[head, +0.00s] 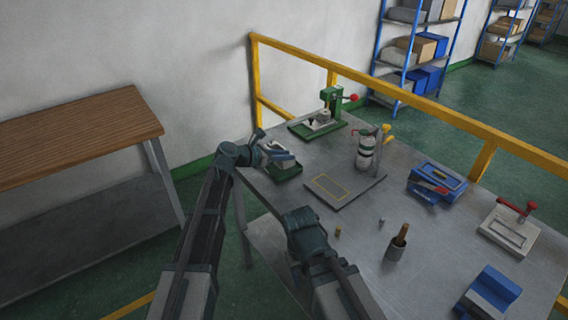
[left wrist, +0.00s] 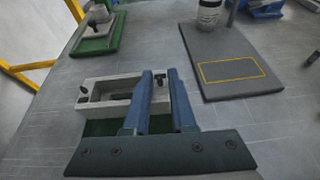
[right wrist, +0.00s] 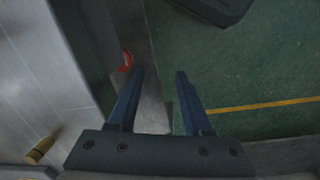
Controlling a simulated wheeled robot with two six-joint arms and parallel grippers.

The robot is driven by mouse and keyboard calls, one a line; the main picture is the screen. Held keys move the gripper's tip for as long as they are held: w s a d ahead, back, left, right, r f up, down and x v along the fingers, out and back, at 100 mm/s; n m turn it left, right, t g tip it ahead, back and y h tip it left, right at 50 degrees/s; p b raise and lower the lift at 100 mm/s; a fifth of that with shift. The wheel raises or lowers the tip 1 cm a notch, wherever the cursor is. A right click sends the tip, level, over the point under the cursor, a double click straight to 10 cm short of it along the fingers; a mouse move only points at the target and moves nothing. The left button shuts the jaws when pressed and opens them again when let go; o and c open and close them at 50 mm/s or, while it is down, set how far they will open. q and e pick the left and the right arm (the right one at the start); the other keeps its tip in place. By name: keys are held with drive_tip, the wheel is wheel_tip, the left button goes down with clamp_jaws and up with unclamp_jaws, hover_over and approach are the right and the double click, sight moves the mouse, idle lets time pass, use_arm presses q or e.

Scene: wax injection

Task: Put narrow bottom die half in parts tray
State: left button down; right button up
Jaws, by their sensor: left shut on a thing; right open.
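A grey rectangular die half (left wrist: 92,98) with a hollow middle and dark pins is at the centre of the left wrist view. My left gripper (left wrist: 160,76) is shut on its right end, one blue finger on each side of that part. A green tray (left wrist: 100,128) lies beneath the die half; it also shows in the head view (head: 287,175). The gap between die half and tray cannot be judged. In the head view my left gripper (head: 280,156) partly covers the die half. My right gripper (right wrist: 160,73) is open and empty, beside the table edge above the floor.
A green press (head: 330,100) stands behind. A yellow rail (head: 420,102) runs behind.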

sight(281, 163)
use_arm(q)
drive_tip(key=f+b, duration=0.3)
drive_tip(key=shift+w+a+f+b, duration=0.1)
drive_tip(key=shift+w+f+b, duration=0.15)
drive_tip(key=shift+f+b, duration=0.15)
drive_tip(key=shift+r, duration=0.15)
drive_tip(key=c, duration=0.7)
unclamp_jaws()
drive_tip(key=shift+c, duration=0.2)
drive_tip(key=shift+s+a+r+p, duration=0.1)
drive_tip(key=shift+s+a+p, duration=0.1)
drive_tip(key=shift+p, duration=0.1)
drive_tip(key=p+v, duration=0.4)
drive_tip(key=v, duration=0.7)
drive_tip(key=shift+a+r, duration=0.15)
